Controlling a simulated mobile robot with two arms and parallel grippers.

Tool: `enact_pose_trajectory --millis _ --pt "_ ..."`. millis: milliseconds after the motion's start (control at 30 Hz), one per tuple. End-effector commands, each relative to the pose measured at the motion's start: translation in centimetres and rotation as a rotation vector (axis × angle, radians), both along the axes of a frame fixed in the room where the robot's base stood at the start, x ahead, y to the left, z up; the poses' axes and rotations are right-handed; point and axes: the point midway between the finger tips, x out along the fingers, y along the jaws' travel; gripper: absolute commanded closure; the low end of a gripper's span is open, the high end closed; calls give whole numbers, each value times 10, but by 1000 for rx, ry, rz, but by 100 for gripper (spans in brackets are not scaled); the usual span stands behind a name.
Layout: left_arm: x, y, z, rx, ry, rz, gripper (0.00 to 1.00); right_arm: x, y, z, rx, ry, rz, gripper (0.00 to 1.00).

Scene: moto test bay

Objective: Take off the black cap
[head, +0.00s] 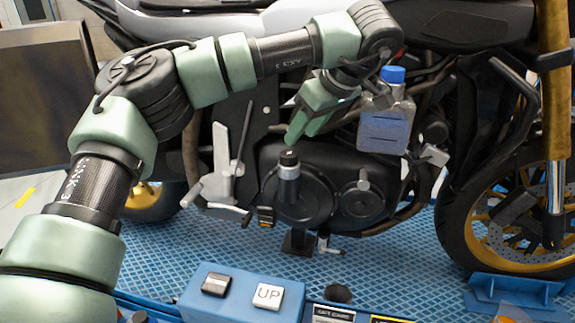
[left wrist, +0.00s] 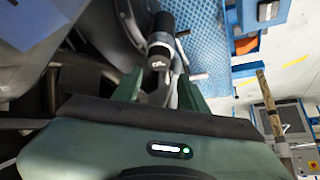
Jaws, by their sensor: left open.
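The black cap (head: 289,158) sits on top of an upright dark cylinder with a grey band, standing out from the engine's round side cover (head: 310,205). In the left wrist view the black cap (left wrist: 160,56) shows end-on, with small light marks on it, just beyond and between the fingertips. My left gripper (head: 296,137) is open and empty, pointing down just above the cap with a small gap. Its two green fingers (left wrist: 160,84) stand apart in the left wrist view. My right gripper is not in view.
A translucent bottle with a blue lid (head: 384,135) is right of the gripper, close to my forearm. A grey lever plate (head: 222,160) stands left of the cap. A blue box with an UP button (head: 267,296) is in front. The blue mat (head: 400,255) lies below.

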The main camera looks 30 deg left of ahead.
Motion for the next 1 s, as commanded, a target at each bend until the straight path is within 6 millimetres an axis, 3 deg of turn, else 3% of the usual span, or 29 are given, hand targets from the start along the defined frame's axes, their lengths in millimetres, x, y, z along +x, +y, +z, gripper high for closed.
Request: enact_pose_trajectory --millis 100,533,833,1000 --pt "2 7 -11 -2 4 0 57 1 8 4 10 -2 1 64" --pt "14 35 -55 0 2 0 57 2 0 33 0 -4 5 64" --pt "15 38 -62 0 0 0 57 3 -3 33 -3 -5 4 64" --pt "15 38 -62 0 0 0 100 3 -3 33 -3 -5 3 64"
